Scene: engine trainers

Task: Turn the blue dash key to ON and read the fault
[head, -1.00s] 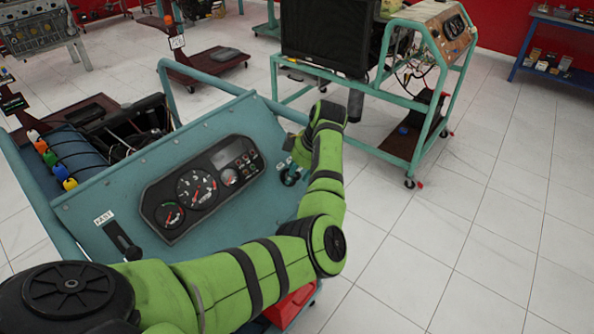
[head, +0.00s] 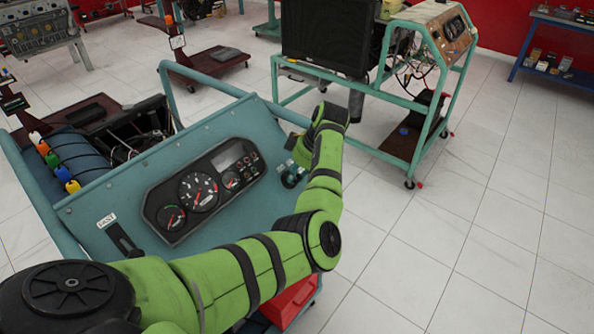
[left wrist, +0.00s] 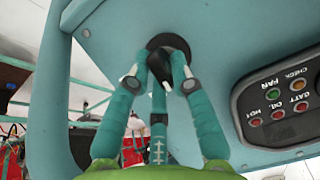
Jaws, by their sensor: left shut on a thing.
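The blue dash panel (head: 95,235) tilts up in front of me, with a black gauge cluster (head: 160,192) on it. My left gripper (head: 291,168) is at the panel's right end. In the left wrist view, the gripper (left wrist: 158,72) has its teal fingers shut around a dark key (left wrist: 158,72) at a round black switch collar (left wrist: 168,42). The fingers hide much of the key, and its exact position is hard to read. Cluster lamps marked FAN, CHECK, OIL, BATT and HOT show beside it, including the green FAN lamp (left wrist: 271,91). The display (head: 228,158) is too small to read.
A black lever slot (head: 124,238) marked FAST is at the panel's lower left. A green-framed trainer (head: 330,92) stands behind, beyond my left wrist. A red box (head: 290,303) sits low below my arm. The tiled floor (head: 450,240) at right is clear.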

